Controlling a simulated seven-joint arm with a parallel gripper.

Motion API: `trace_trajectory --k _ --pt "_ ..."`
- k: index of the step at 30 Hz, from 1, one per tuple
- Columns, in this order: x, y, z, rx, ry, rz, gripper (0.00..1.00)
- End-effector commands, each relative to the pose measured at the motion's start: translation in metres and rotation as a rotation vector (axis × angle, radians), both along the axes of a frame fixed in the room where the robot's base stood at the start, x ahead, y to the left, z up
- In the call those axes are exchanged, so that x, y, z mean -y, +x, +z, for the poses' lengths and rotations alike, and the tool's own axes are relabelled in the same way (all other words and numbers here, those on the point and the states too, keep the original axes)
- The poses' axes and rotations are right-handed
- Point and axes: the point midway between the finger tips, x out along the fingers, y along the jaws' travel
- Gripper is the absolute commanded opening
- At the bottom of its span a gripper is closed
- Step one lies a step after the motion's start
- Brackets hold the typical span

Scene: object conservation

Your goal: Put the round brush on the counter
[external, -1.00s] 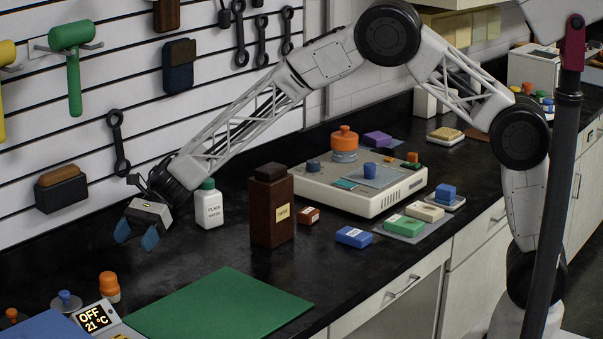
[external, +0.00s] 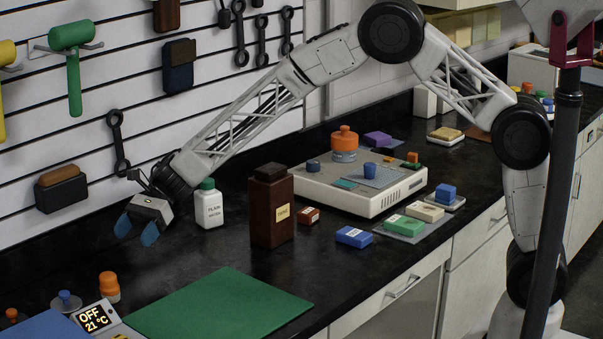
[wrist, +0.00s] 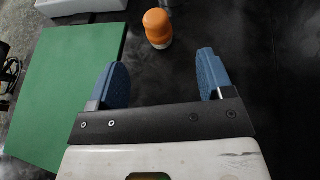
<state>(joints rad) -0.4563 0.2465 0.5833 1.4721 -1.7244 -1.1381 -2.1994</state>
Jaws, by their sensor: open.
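My gripper (external: 136,231) is open and empty, with blue fingers pointing down above the black counter (external: 185,262) near the wall. In the wrist view my gripper (wrist: 160,65) has its two blue fingers wide apart. An orange rounded piece with a pale base (wrist: 158,26) stands on the counter beyond the fingertips, roughly in line with the gap. A similar orange piece (external: 109,287) stands near the display in the external view. I cannot tell for sure which thing is the round brush. Brush-like blocks with brown tops hang on the slatted wall: one low (external: 60,189), one higher (external: 179,66).
A white bottle with green cap (external: 208,204) stands right beside my wrist. A tall brown container (external: 271,206) is further right. A green mat (external: 220,304) lies in front. A white device (external: 350,188) stands behind. Bare counter lies below my gripper.

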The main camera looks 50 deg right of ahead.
Motion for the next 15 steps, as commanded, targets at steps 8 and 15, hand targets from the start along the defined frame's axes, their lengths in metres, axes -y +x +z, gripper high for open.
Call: trace_trajectory --k 8,15 --pt "0.044 0.025 0.058 -0.126 0.003 -0.335 0.74" --pt "0.123 0.044 0.123 -0.360 0.067 -0.799 0.74"
